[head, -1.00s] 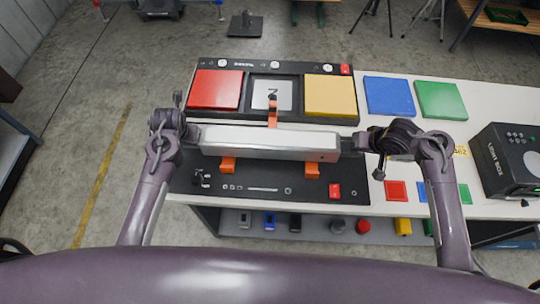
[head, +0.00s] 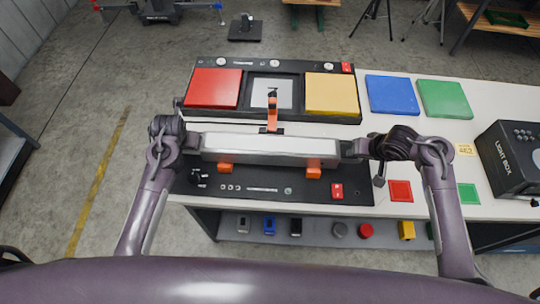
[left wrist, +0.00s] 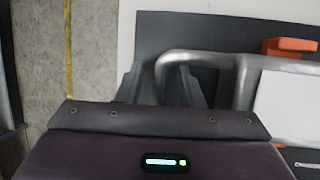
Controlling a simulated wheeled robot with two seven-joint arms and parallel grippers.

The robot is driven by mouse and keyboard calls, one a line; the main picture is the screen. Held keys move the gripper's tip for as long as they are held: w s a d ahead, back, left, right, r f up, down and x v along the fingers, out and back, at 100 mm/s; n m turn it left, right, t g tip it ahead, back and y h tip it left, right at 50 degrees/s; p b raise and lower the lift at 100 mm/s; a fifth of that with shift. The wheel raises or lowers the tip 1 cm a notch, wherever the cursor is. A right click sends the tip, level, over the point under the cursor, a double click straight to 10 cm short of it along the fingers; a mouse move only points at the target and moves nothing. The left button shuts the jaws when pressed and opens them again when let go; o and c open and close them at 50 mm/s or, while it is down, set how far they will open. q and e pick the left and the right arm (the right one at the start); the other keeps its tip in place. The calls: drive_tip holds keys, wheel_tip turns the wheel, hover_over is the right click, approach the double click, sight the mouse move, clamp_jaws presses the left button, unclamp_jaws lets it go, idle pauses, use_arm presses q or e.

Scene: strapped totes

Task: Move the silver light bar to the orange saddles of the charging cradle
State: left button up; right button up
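The silver light bar (head: 270,150) lies level across the middle of the head view, over the black charging cradle (head: 262,193). The orange saddles, left (head: 225,168) and right (head: 314,171), show just below its lower edge; I cannot tell whether the bar touches them. My left gripper (head: 192,141) is shut on the bar's left end handle; the grey bent handle (left wrist: 205,57) shows in the left wrist view with my dark fingers (left wrist: 163,88) around one leg. My right gripper (head: 352,148) is at the right end and appears shut on that handle, its fingertips partly hidden.
Farther back is a black panel with red (head: 213,88) and yellow (head: 332,92) pads. Blue (head: 391,95) and green (head: 444,99) pads and a black light box (head: 512,160) are to the right. Several small items sit on the lower shelf.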

drive_tip(key=shift+r, duration=0.1)
use_arm(q)
drive_tip(key=v, duration=1.2)
use_arm(e)
drive_tip(key=v, duration=0.7)
drive_tip(key=shift+s+r, duration=0.1)
idle(0.4)
